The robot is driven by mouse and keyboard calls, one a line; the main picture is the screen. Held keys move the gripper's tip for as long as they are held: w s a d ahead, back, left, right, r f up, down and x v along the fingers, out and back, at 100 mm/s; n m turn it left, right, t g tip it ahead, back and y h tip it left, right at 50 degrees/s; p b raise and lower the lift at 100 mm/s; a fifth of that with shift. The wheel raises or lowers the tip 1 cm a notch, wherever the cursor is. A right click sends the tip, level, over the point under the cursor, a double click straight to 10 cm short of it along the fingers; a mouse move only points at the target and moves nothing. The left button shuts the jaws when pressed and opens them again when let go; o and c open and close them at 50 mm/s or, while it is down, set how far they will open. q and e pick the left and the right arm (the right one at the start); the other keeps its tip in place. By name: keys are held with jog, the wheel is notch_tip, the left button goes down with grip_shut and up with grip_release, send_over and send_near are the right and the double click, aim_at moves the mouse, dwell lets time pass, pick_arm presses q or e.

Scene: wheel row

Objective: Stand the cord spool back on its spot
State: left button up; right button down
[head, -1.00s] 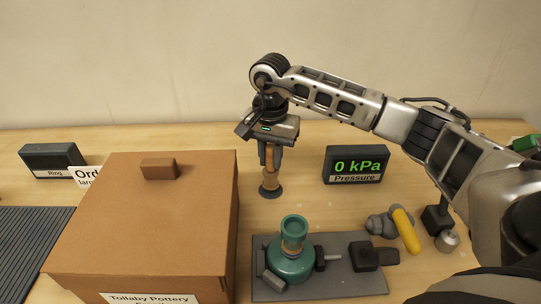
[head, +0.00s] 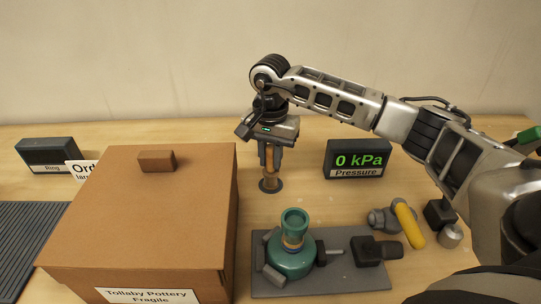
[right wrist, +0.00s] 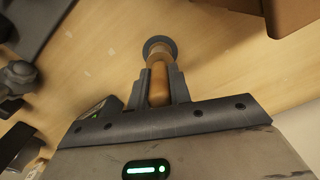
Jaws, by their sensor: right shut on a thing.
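The cord spool (head: 271,174), slim and tan-orange, is upright between the fingers of my right gripper (head: 270,160), which is shut on it and points straight down. In the right wrist view my right gripper (right wrist: 159,85) is around the spool's tan-orange shaft (right wrist: 159,78). The spool's lower end is at a dark round disc (head: 270,186) on the table; I cannot tell whether it rests there or hangs just above it. The fingers hide part of the spool. My left gripper is not in view.
A cardboard box (head: 150,225) stands close on the left. A teal flask (head: 290,255) on a grey plate (head: 330,285) is in front. A pressure display (head: 357,159) is to the right. A yellow-handled valve (head: 404,222) lies farther right. Bare table surrounds the disc.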

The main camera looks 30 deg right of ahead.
aim_at(270, 146)
dwell(0.3)
jog(key=c, duration=1.2)
grip_release()
jog(key=shift+r+p, duration=1.25)
jog(key=shift+r, duration=0.55)
jog(key=shift+r+p, duration=1.4)
jog(key=shift+r, duration=0.85)
jog(key=shift+f, duration=0.1)
